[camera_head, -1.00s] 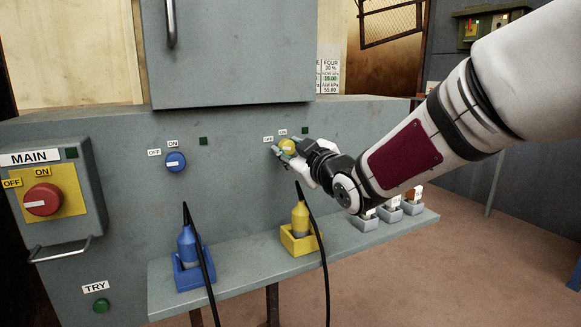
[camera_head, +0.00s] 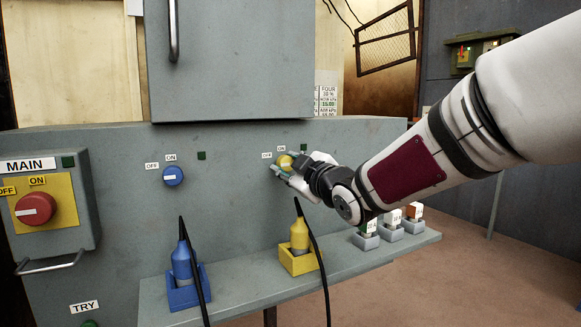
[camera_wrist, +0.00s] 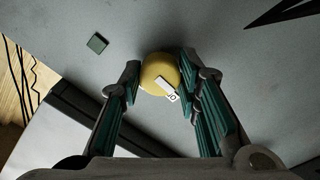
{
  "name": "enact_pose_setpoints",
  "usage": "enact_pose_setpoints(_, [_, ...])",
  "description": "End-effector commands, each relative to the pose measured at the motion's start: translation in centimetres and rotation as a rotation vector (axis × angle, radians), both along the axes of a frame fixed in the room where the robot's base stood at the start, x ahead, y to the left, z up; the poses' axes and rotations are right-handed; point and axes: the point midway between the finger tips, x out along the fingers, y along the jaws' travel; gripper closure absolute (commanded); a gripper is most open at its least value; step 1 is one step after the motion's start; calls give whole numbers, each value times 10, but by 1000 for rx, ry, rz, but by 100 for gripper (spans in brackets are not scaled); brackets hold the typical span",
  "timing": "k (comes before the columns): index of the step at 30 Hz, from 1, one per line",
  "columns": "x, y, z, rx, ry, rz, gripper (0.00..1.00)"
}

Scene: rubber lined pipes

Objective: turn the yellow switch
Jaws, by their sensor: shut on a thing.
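The yellow switch (camera_head: 285,162) is a round knob on the grey panel, right of the blue knob, with OFF and ON labels above it. My gripper (camera_head: 288,166) is at the panel with its fingers around the yellow switch. In the wrist view the yellow switch (camera_wrist: 158,70) sits between my two fingertips, with a white pointer bar toward the lower right. A small white label partly shows beside it. The fingers appear shut on the knob's sides and hide part of its rim.
A ledge (camera_head: 235,300) below holds a blue plug (camera_head: 182,262) and a yellow plug (camera_head: 299,236), both with black cables, and several small blocks at right. A blue knob (camera_head: 172,176) and a red MAIN switch (camera_head: 36,208) are at left. A cabinet (camera_head: 235,60) hangs above.

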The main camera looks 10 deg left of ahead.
Motion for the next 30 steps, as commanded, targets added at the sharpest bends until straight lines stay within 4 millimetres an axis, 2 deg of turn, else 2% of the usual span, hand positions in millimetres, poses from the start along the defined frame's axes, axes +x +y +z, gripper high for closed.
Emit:
enact_pose_setpoints(1, [0,0,-1,-1,0,1,63])
enact_pose_setpoints(3, [0,0,0,-1,0,1,50])
enact_pose_setpoints(12, [-1,0,0,0,0,0,50])
enact_pose_setpoints(16, [-7,-5,1,-1,-2,-1,50])
enact_pose_setpoints(30, [-80,-54,0,-1,-2,-1,50])
